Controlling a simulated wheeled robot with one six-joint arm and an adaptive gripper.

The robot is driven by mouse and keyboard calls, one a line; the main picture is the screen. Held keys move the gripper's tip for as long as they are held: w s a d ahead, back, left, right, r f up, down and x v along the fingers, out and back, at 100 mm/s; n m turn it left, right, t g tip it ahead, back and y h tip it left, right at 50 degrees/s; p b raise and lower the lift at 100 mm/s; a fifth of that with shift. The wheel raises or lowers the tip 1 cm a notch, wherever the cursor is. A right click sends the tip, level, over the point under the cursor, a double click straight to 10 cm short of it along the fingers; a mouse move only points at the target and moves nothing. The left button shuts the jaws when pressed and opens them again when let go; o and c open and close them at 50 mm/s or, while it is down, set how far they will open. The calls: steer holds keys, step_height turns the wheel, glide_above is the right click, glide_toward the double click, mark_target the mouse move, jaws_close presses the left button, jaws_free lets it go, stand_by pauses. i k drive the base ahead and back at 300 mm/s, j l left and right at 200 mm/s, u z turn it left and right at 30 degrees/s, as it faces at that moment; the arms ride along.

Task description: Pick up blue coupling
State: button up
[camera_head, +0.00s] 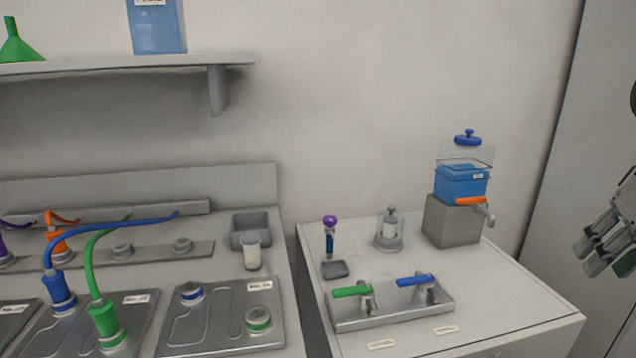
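A blue coupling (60,292) with a blue hose stands upright on a metal plate at the lower left of the head view. Its hose rises and bends right toward the back rail. A green coupling (107,325) with a green hose stands just to its right, nearer the camera. An orange coupling (57,243) is behind it. My gripper (606,262) is at the far right edge, partly cut off, pointing down and left. It is far from the blue coupling, and I see nothing held in it. Its finger opening is unclear.
A plate with blue-ringed (191,292) and green-ringed ports (259,319) lies right of the couplings. The right bench has a valve block (392,313) with green and blue levers, a glass jar (389,230) and a blue tank (461,182). A shelf (120,65) overhangs the left.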

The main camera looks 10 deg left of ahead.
mark_target(54, 282)
steer(key=u, duration=2)
steer(key=j+z, duration=0.25)
steer(key=j, duration=0.7)
steer(key=j+z, duration=0.2)
steer(key=j, duration=0.7)
steer(key=i+j+z, duration=0.3)
steer(key=j, duration=0.35)
steer(key=i+j+z, duration=0.15)
steer(key=j, duration=0.2)
steer(key=i+j+z, duration=0.1)
steer(key=i, duration=0.45)
